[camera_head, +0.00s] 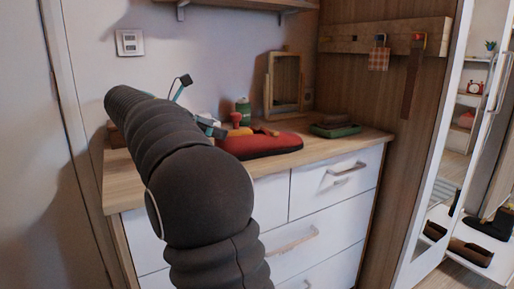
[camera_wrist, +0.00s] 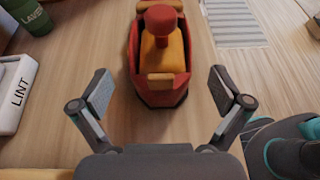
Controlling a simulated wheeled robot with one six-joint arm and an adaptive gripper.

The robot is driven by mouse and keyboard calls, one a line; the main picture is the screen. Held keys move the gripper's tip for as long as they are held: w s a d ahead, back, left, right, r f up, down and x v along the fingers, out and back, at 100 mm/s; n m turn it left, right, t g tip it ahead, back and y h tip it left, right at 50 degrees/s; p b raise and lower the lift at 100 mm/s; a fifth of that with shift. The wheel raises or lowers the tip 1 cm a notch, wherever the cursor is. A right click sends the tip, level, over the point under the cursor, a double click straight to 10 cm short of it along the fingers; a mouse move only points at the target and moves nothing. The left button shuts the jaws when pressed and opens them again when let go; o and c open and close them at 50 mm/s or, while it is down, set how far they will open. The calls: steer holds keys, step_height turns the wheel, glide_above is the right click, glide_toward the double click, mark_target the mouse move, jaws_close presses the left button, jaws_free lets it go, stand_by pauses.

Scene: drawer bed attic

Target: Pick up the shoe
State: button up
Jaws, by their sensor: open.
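A dark grey thing with teal trim, which looks like a shoe (camera_wrist: 285,150), lies at the lower right edge of the wrist view, partly cut off by the frame. My gripper (camera_wrist: 158,88) is open and empty above the wooden dresser top, with the shoe beside its right finger. A red toy boat (camera_wrist: 160,93) with an orange cabin and red funnel lies ahead, its near end showing between the fingers. The boat (camera_head: 262,147) also shows in the head view. My arm hides much of the dresser's left part there, and I cannot make out the shoe.
A green bottle (camera_wrist: 38,20) and a white box marked LINT (camera_wrist: 16,95) stand at left in the wrist view. The dresser's front right top (camera_head: 350,142) is bare.

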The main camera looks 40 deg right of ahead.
mark_target(235, 135)
steer(key=shift+b+x, duration=0.4)
steer(key=shift+x, duration=2.65)
steer(key=shift+a+f, duration=0.1)
steer(key=c, duration=1.1)
